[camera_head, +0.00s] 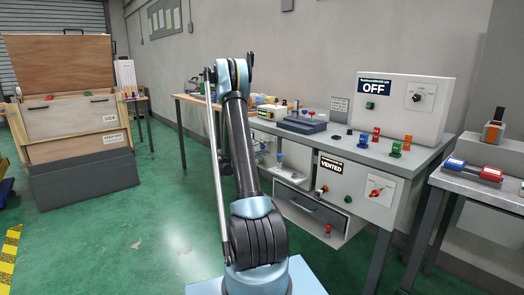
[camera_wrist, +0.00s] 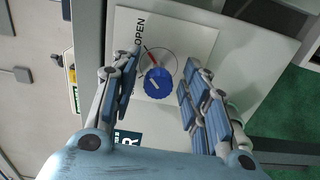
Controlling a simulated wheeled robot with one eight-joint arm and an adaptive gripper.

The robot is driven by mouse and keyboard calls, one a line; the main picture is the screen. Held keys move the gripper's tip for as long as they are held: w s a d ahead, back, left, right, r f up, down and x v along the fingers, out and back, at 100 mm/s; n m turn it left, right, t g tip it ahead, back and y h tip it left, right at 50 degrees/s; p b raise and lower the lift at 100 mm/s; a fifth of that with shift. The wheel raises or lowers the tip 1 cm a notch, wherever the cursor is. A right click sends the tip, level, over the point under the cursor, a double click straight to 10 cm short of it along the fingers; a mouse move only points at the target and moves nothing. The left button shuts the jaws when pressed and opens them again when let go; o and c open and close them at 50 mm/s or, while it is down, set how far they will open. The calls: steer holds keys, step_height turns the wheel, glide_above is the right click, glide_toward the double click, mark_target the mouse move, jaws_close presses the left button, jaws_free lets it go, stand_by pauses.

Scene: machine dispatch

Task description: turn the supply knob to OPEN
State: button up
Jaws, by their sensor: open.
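In the wrist view, a round blue knob (camera_wrist: 157,83) with a pale line on its face sits on a white plate (camera_wrist: 195,35). A thin circle and a short red mark are drawn by it. The word OPEN (camera_wrist: 139,33) is printed sideways on the plate near the upper left of the knob. My gripper (camera_wrist: 158,90) is open, with one blue-padded finger left of the knob and one right of it. The knob lies between them in the picture, with gaps on both sides. I cannot tell how deep the fingers are. The head view shows neither gripper nor blue knob.
In the head view, a workbench (camera_head: 424,161) carries a white box marked OFF (camera_head: 393,122), small coloured knobs and a blue block. A panel marked VENTED (camera_head: 370,205) and an open drawer (camera_head: 310,228) are below. A wooden crate (camera_head: 70,118) stands left. Green floor is clear between.

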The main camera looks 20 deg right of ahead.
steer(key=shift+a, duration=0.15)
steer(key=v, duration=1.1)
steer(key=shift+a, duration=0.4)
steer(key=shift+s, duration=0.1)
